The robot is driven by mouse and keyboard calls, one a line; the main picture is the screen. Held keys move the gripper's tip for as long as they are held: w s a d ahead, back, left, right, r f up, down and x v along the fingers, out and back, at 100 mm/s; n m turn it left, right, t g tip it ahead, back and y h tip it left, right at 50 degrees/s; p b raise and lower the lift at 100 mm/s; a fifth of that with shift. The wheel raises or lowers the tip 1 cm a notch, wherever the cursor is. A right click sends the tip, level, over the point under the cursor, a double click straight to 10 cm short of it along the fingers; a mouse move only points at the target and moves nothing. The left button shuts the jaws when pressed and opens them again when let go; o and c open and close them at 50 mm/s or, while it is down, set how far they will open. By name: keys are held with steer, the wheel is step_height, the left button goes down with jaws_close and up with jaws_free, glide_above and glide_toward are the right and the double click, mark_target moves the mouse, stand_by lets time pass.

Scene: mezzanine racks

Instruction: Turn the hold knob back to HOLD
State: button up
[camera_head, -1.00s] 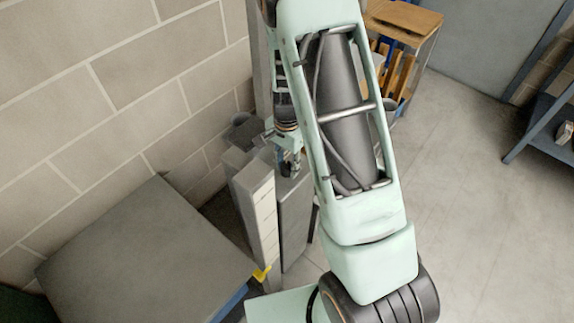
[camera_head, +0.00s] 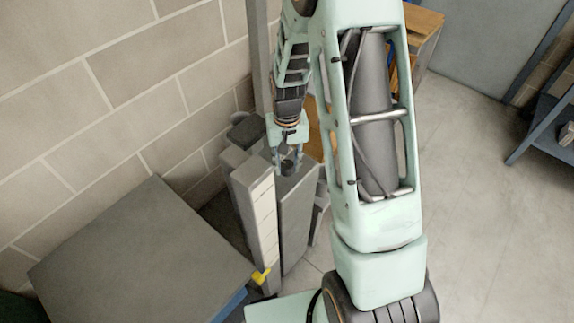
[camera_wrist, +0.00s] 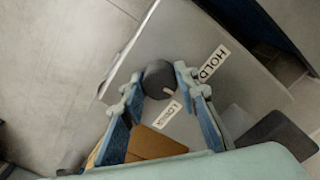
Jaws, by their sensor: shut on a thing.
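The hold knob (camera_wrist: 158,78) is a dark round knob with a small white pointer mark, on the grey top of a post-like housing (camera_wrist: 110,93). In the wrist view, the HOLD label (camera_wrist: 214,62) is to its upper right and the LOWER label (camera_wrist: 165,114) just below it. The pointer mark faces lower right, between the two labels. My gripper (camera_wrist: 157,76) is shut on the knob, with a finger on each side. In the head view, my gripper (camera_head: 287,164) comes down over the dark knob on the housing (camera_head: 298,210).
A grey flat-topped table or cabinet (camera_head: 140,250) stands at the lower left, with a yellow piece at its corner. A block wall (camera_head: 120,90) runs behind. A wooden item (camera_head: 314,130) shows behind the arm. Open floor (camera_head: 470,220) lies to the right.

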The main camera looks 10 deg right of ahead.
mark_target(287, 164)
steer(key=n, duration=0.4)
steer(key=shift+n, duration=1.9)
steer(key=o, duration=1.1)
steer(key=shift+o, duration=0.2)
steer(key=shift+r, duration=0.1)
step_height(287, 164, up, 12)
